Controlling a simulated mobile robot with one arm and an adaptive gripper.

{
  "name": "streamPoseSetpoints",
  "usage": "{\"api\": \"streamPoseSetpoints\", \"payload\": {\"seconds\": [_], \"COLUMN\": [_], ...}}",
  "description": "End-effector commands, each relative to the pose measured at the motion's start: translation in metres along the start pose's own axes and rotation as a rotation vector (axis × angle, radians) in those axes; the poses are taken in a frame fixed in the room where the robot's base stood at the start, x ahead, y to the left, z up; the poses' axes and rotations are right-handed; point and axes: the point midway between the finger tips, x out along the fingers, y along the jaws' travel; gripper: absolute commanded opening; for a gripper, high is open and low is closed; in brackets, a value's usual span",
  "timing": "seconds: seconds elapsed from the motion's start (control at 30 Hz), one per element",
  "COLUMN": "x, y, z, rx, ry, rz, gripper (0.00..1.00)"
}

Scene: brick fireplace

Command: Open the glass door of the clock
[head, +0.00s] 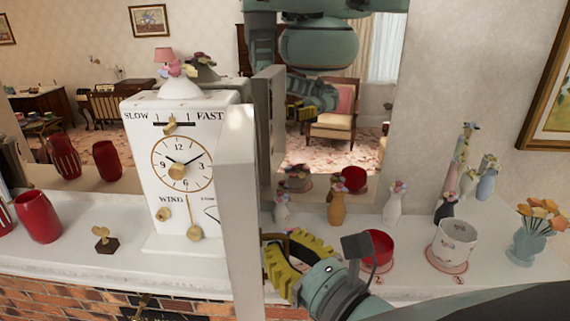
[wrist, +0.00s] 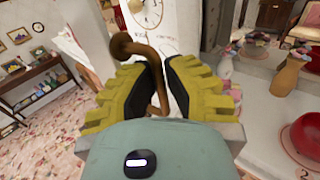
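The white clock (head: 185,130) stands on the mantel, its round dial (head: 182,168) in plain sight. Its door (head: 240,200) shows nearly edge-on, standing out from the clock's right side toward me. A brown curved handle (head: 278,238) is on the door's right face. My gripper (head: 287,262) is to the right of the door at the handle. In the wrist view, the handle (wrist: 148,50) runs down between the two yellow fingers of my gripper (wrist: 162,80), which look closed around it. The fingers hide part of the handle. The dial (wrist: 148,12) shows at the top there.
Small vases (head: 337,207), a red bowl (head: 378,248) and a white cup (head: 454,240) stand on the mantel right of the door. A red cup (head: 38,217) and a small gold key-like piece (head: 103,240) are at left. A mirror (head: 330,130) is behind.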

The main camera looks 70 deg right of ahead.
Motion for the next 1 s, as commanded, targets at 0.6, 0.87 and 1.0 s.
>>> {"api": "streamPoseSetpoints", "payload": {"seconds": [0.6, 0.87, 1.0], "x": [-0.004, -0.041, -0.059], "y": [0.0, -0.002, -0.002], "z": [0.001, 0.0, 0.001], "rx": [-0.001, -0.001, -0.004], "ry": [-0.002, -0.001, -0.003], "rz": [0.001, -0.007, -0.004], "gripper": [0.39, 0.39, 0.39]}}
